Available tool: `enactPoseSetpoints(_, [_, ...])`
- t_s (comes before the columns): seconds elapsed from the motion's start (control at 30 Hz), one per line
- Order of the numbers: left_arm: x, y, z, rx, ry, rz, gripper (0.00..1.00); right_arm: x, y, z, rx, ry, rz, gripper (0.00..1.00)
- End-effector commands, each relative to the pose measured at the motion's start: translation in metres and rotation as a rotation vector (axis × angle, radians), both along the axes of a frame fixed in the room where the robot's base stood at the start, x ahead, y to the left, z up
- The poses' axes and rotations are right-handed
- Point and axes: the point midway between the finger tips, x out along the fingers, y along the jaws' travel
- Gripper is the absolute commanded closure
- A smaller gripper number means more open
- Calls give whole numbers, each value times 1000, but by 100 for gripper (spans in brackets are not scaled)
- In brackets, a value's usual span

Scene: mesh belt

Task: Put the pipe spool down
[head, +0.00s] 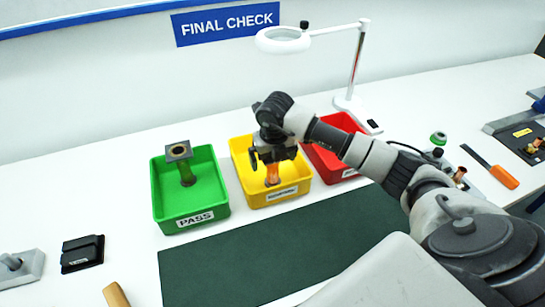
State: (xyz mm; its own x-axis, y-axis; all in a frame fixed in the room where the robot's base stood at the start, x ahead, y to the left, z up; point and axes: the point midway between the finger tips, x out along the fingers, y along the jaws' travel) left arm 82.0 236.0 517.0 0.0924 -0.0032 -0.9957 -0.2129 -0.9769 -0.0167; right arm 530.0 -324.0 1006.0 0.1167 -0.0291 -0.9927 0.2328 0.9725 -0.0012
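A copper-coloured pipe spool (272,177) stands roughly upright at the yellow bin (286,195), its upper end hidden by my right gripper. My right gripper (273,158) points down over this bin, right at the top of the spool. Its dark fingers are small and merge with the spool's top, so I cannot tell whether they are closed on it. Whether the spool's foot rests on the bin floor is also unclear. My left gripper is out of view.
A green PASS bin (161,200) holds another spool (187,174) with a square flange. A red bin (326,172) is partly behind my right arm. A magnifier lamp (284,40) stands behind. The dark green mat (260,258) in front is clear.

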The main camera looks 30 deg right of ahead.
Motion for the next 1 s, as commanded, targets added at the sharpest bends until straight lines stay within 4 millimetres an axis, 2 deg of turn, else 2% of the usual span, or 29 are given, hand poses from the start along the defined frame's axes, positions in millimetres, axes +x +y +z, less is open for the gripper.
enactPoseSetpoints(0.27, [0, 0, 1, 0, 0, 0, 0, 0, 0, 7, 0, -3, 0, 0])
enactPoseSetpoints(0.37, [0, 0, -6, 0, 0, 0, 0, -1, 0, 21, -2, -6, 1, 0])
enactPoseSetpoints(0.7, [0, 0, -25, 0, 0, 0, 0, -10, 2, 92, -1, -6, 1, 0])
enactPoseSetpoints(0.83, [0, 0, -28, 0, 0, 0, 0, -12, 3, 111, 0, -3, -1, 0])
enactPoseSetpoints(1.0, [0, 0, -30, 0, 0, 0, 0, -14, 3, 121, 0, -1, -1, 0])
